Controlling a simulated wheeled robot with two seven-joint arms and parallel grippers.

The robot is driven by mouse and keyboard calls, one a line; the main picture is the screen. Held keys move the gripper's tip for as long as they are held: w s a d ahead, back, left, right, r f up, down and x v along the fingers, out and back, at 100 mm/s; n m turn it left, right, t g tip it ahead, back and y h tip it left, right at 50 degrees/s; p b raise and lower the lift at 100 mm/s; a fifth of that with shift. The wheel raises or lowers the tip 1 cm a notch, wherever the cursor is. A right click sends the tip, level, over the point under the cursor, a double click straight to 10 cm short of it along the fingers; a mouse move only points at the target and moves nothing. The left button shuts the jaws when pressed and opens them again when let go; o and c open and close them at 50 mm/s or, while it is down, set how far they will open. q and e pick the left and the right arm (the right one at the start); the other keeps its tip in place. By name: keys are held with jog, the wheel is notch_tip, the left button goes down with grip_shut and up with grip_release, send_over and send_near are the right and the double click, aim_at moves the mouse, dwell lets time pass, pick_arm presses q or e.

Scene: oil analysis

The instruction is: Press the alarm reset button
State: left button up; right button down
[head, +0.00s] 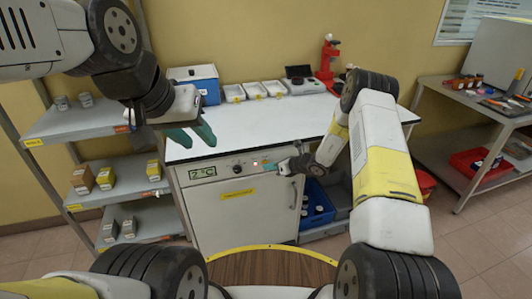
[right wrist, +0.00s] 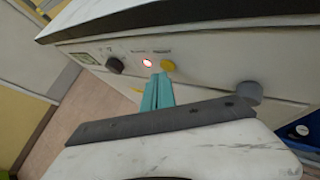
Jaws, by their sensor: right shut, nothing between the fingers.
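A white cabinet (head: 240,205) under the white worktop has a control panel with a "2°C" display (head: 203,171), a black knob (right wrist: 115,66), a red lit lamp (right wrist: 147,62) and a round yellow button (right wrist: 167,65). The labels above them are too small to read, so I cannot confirm which is the alarm reset. My right gripper (right wrist: 160,80) is shut and empty, its teal fingertips just below the yellow button; I cannot tell whether they touch. In the head view it is right of the red lamp (head: 256,162). My left gripper (head: 199,144) is open and empty at the worktop's front left.
The worktop holds a blue box (head: 205,83), several white trays (head: 254,90), a scale (head: 302,84) and a red stand (head: 328,60). Shelves with small boxes (head: 105,178) stand left. A blue crate (head: 317,208) is under the worktop, and a grey side table (head: 470,115) is at right.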

jog(key=shift+w+a, duration=0.15)
jog(key=shift+w, duration=0.2)
dwell(0.7)
jog(key=shift+s, duration=0.1)
jog(key=shift+s+d, duration=0.25)
jog(key=shift+s, duration=0.4)
jog(key=shift+s+d, duration=0.25)
jog(key=shift+s, duration=0.55)
jog(key=shift+s+d, duration=0.3)
jog(key=shift+s, duration=0.5)
jog(key=shift+s+d, duration=0.25)
jog(key=shift+s, duration=0.55)
jog(key=shift+r, duration=0.1)
